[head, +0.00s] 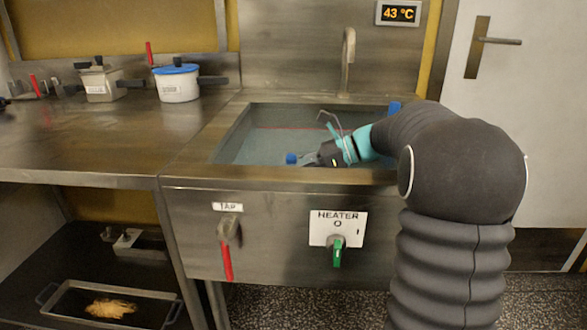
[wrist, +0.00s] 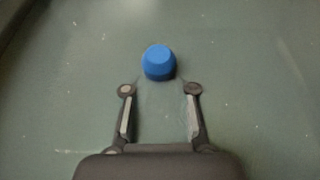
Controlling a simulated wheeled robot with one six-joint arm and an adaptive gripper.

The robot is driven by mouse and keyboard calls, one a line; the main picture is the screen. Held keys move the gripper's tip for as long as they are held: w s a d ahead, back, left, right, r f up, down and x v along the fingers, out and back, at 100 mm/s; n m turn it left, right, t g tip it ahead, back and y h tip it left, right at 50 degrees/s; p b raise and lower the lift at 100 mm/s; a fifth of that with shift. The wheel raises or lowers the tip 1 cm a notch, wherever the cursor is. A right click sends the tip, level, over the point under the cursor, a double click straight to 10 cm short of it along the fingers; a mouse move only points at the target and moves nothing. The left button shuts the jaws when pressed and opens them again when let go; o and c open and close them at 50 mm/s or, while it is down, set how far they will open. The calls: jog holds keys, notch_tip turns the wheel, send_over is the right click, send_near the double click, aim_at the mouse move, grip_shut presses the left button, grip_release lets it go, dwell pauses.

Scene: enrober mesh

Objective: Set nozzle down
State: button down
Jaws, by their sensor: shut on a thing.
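The nozzle's blue end (wrist: 158,62) shows just beyond my fingertips in the wrist view. Its paler part between the fingers is faint and hard to make out. My gripper (wrist: 160,92) is shut on the nozzle, its two fingers held apart by it. In the head view my gripper (head: 312,159) is low inside the sink, reaching in from the right, with the blue end (head: 291,158) at its left tip. Whether the nozzle touches the sink's bottom cannot be told.
The sink (head: 228,140) has greenish inside walls, a red line and a tap spout (head: 347,60) behind. Another blue thing (head: 394,107) is at its back right corner. A blue-lidded pot (head: 178,88) and a steel pot (head: 101,86) stand on the left counter (head: 60,135).

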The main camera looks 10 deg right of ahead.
jog(key=shift+f+b, duration=0.65)
jog(key=shift+b, duration=0.2)
jog(key=c, duration=0.9)
grip_release()
jog(key=shift+c, duration=0.2)
jog(key=shift+r, duration=0.1)
jog(key=shift+r+p, duration=0.5)
jog(key=shift+p, duration=0.2)
jog(key=v, duration=0.7)
jog(key=shift+d+r, duration=0.15)
jog(key=shift+d, duration=0.15)
